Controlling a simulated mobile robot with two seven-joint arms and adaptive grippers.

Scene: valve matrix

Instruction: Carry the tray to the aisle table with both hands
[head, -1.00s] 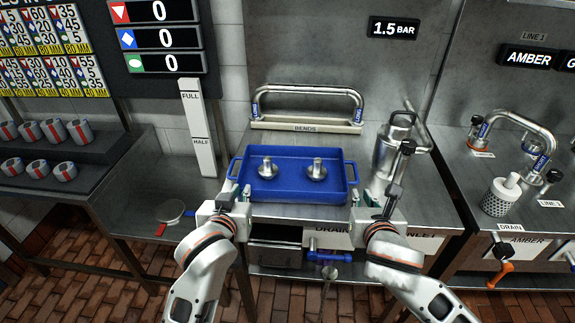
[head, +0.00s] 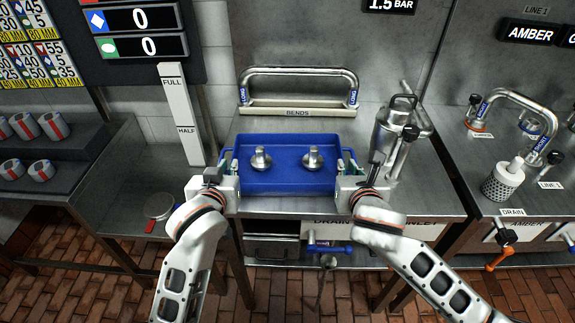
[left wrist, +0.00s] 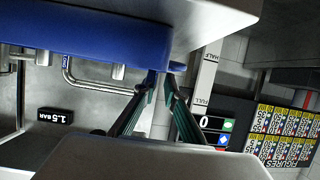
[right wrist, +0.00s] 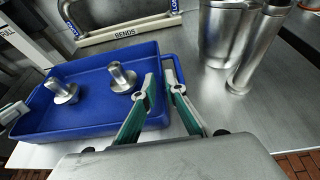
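A blue tray (head: 285,182) sits level on the steel bench, with two metal knobbed fittings (head: 261,158) (head: 312,158) standing in it. It has a loop handle at each end. My left gripper (head: 230,162) is at the tray's left end. In the left wrist view its fingers (left wrist: 160,78) are apart, with the left handle (left wrist: 176,67) at their tips. My right gripper (head: 346,163) is at the right end. In the right wrist view its fingers (right wrist: 162,76) are apart around the right handle (right wrist: 178,85). Whether either pad touches a handle cannot be told.
A bends rack (head: 297,111) stands behind the tray. A metal canister (head: 392,135) stands close to its right. A blue-handled valve (head: 328,248) is below the bench's front. A lower side table (head: 125,205) lies left, and the amber line bench (head: 510,205) lies right.

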